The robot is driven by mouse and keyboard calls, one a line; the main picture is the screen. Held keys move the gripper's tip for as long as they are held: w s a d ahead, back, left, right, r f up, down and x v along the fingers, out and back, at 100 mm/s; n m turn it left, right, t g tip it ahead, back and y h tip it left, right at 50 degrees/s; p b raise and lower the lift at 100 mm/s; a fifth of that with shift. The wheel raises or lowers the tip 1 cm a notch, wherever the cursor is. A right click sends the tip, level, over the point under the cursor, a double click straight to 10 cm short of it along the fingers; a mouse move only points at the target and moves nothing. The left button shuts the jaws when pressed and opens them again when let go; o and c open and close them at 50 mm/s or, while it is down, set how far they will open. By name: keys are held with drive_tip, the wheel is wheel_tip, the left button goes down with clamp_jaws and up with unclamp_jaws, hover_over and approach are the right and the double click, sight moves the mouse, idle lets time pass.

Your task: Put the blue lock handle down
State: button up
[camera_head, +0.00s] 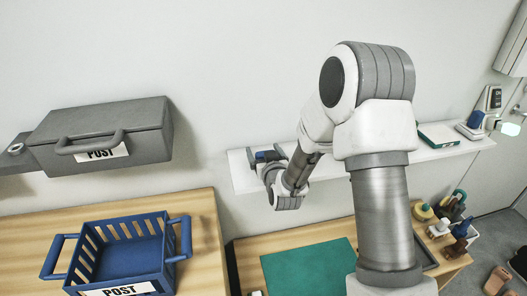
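A small blue piece (268,155), which may be the blue lock handle, shows with dark parts at the left end of the white wall shelf (242,178). My gripper (266,162) is at that same spot, partly hidden by my wrist. Its fingers are too small and covered to tell whether they are open or shut on the blue piece. I cannot tell whether the blue piece touches the shelf. Another blue-topped item (474,120) stands at the shelf's right end.
A grey POST box (105,120) is on the wall at left. A blue POST basket (125,260) stands on a wooden surface below it. A green mat (310,272) lies on the lower desk. Bottles and tools (450,215) crowd the right. My arm hides the shelf's middle.

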drive_tip(key=shift+o, duration=0.2)
drive_tip(key=shift+r, duration=0.15)
drive_tip(key=shift+s+r+p, duration=0.1)
drive_tip(key=shift+r+p, duration=0.05)
drive_tip(key=shift+p, duration=0.15)
drive_tip(key=s+d+r+g+h, duration=0.1)
drive_tip(key=s+d+r+g, duration=0.2)
drive_tip(key=s, duration=0.9)
drive_tip(key=s+d+r+m+g+h, duration=0.1)
drive_tip(key=s+d+r+g, duration=0.2)
drive_tip(key=s+d+r, duration=0.2)
drive_tip(key=s+d+r+m+g+h, duration=0.1)
drive_tip(key=s+d+r+g, duration=0.3)
drive_tip(key=s+r, duration=0.5)
drive_tip(key=s, duration=1)
drive_tip(key=shift+d, duration=0.15)
